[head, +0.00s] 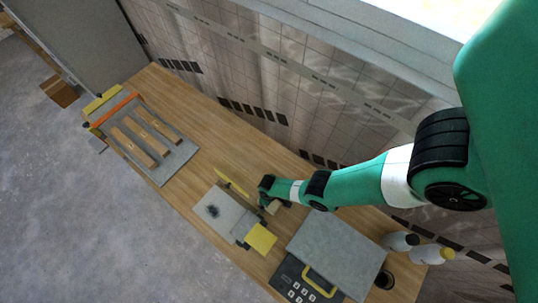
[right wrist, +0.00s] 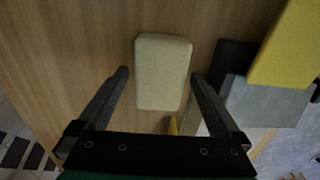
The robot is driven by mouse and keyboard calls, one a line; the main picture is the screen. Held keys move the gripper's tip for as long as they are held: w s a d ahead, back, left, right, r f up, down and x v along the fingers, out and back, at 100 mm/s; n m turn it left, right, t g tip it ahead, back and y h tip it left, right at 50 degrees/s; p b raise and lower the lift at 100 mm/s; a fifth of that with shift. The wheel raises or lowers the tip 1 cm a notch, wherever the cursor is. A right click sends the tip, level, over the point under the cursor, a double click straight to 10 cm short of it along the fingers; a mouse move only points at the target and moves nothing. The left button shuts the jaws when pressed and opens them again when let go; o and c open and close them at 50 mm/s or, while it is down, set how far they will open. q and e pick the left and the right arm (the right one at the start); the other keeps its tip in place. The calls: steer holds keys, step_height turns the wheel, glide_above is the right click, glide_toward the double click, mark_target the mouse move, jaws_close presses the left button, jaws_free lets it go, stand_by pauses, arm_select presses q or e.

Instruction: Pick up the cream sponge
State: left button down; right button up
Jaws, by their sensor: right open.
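The cream sponge (right wrist: 163,72) is a rounded block lying on the wooden table in the right wrist view. In the head view it is a small pale patch (head: 273,208) just below the end of my right arm, partly hidden. My right gripper (right wrist: 159,73) is open, with one finger on either side of the sponge in the picture and nothing held. In the head view my right gripper (head: 266,194) is low over the table's middle. I cannot tell its height above the sponge. My left gripper is not in view.
A yellow block (head: 261,238) and a stained grey board (head: 215,211) lie close to the sponge. A grey panel (head: 336,248) covers part of a dark keypad case. Bottles (head: 402,241) stand at the right. A slatted rack (head: 160,150) is at the far left; a tiled wall runs behind.

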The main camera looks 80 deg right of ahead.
steer(key=shift+f, duration=0.55)
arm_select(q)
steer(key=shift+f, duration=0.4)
arm_select(e)
steer(key=shift+r, duration=0.15)
